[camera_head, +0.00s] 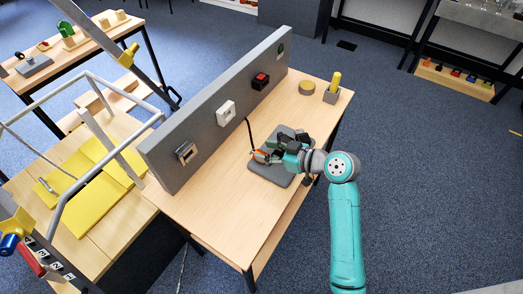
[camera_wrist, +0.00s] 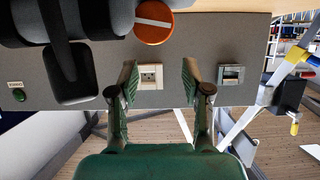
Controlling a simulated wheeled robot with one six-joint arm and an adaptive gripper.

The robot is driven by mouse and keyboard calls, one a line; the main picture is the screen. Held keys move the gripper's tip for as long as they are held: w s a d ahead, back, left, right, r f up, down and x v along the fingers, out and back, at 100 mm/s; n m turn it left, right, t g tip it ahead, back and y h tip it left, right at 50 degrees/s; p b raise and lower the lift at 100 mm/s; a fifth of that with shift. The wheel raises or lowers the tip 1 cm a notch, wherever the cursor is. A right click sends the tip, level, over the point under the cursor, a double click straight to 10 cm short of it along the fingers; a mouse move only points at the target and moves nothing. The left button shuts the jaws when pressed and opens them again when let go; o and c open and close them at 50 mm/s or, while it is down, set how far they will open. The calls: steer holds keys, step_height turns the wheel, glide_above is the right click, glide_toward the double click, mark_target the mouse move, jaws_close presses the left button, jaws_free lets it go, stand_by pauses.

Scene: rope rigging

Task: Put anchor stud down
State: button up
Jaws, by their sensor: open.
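My gripper (camera_head: 272,153) is low over a dark grey plate (camera_head: 264,180) on the wooden table. In the wrist view its two fingers (camera_wrist: 158,82) stand apart with nothing between them. An orange piece (camera_head: 261,156) shows by the fingertips. In the wrist view an orange disc with a grey bar (camera_wrist: 153,22) is beyond the fingers, beside a large dark rounded body (camera_wrist: 95,22). I cannot tell for sure which piece is the anchor stud. My gripper hides part of the plate and what stands on it. A thin black rod (camera_head: 249,133) rises beside the orange piece.
A grey upright panel (camera_head: 210,128) runs along the table's left side, bearing a metal fitting (camera_head: 187,152), a white socket (camera_head: 226,113) and a black-and-red box (camera_head: 260,81). A yellow peg in a grey block (camera_head: 332,92) and a tan disc (camera_head: 306,88) stand behind. The near tabletop (camera_head: 220,210) is clear.

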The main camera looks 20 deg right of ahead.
steer(key=v, duration=0.9)
steer(key=shift+s, duration=0.15)
steer(key=shift+d, duration=0.2)
